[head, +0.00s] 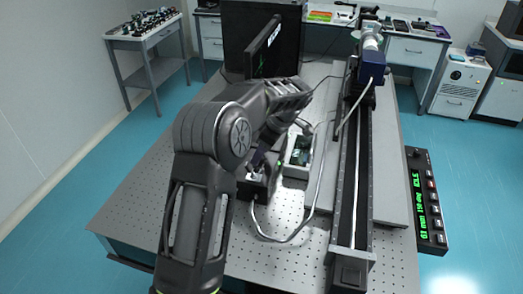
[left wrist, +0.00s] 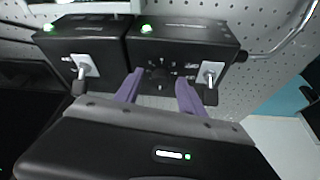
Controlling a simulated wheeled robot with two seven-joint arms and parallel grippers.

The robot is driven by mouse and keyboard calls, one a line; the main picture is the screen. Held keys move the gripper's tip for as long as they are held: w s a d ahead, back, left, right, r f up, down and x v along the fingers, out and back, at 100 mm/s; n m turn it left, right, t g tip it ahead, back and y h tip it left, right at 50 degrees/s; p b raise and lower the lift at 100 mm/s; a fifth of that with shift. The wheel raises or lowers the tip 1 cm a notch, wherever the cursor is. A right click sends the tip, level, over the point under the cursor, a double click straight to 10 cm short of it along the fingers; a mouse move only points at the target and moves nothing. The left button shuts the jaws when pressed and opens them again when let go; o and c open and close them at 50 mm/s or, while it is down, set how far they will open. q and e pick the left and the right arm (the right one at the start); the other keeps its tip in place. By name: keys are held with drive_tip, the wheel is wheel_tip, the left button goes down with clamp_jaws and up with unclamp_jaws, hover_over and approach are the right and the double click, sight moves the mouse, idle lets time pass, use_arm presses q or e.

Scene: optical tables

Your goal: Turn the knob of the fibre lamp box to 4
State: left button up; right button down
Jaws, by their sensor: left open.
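The fibre lamp box (left wrist: 185,32) is a black box with a green light on top and a metal lever at the right of its front. It also shows in the head view (head: 250,190), partly hidden by my arm. Its dark round knob (left wrist: 158,74) sits on the front face, with small white marks around it. The pointer's setting is too small to read. My left gripper (left wrist: 159,80) is open, its two purple fingers one on each side of the knob, with gaps visible. In the head view the gripper (head: 262,160) is mostly hidden behind my forearm.
A similar black box (left wrist: 85,32) with a green light and lever stands just left of the lamp box. A grey cable (head: 285,238) loops over the perforated table (head: 150,205).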

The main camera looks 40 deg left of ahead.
use_arm(q)
clamp_jaws()
idle(0.5)
